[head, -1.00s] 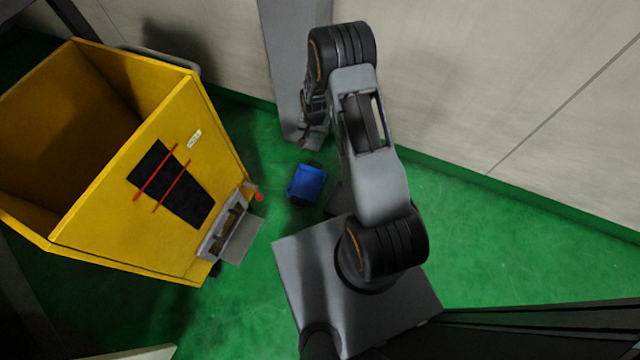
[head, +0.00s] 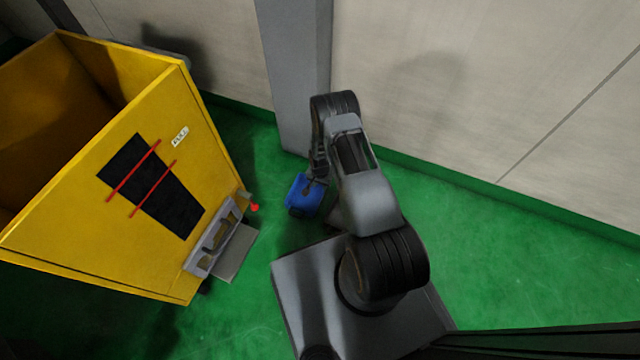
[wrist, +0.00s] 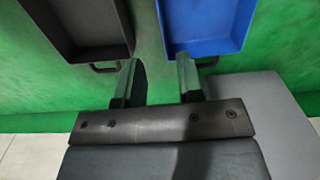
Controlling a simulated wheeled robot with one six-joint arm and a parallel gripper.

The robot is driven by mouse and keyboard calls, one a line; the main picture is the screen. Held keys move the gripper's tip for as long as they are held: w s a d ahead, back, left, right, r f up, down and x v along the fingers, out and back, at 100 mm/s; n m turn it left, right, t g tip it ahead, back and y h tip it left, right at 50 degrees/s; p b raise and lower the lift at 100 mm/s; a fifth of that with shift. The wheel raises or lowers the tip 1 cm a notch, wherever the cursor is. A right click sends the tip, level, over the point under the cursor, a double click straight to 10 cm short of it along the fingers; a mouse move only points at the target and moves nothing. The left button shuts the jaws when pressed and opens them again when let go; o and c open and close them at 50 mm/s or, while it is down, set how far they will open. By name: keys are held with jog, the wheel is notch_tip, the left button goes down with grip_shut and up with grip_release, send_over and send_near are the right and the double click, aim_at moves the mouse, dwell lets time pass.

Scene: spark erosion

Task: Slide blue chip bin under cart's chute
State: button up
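The blue chip bin (head: 304,197) is on the green floor, right of the yellow cart (head: 90,210). It also shows at the top of the wrist view (wrist: 208,40), with a handle on its near edge. The chute (head: 212,245) is a grey metal fitting low on the cart's face, with a flat plate under it. My gripper (wrist: 160,82) is open and empty. Its fingers point toward the gap between the blue bin and a dark grey bin; the right finger is close to the blue bin's handle. I cannot tell whether they touch.
The dark grey bin (wrist: 78,45) stands left of the blue one in the wrist view. A grey pillar (head: 294,70) and a pale wall rise behind. A red knob (head: 255,208) sticks out beside the chute. Green floor between bin and chute is clear.

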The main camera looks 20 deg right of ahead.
aim_at(320, 199)
notch_tip(320, 199, down, 14)
jog(key=b, duration=0.6)
jog(key=shift+r, duration=0.1)
grip_shut()
dwell(0.5)
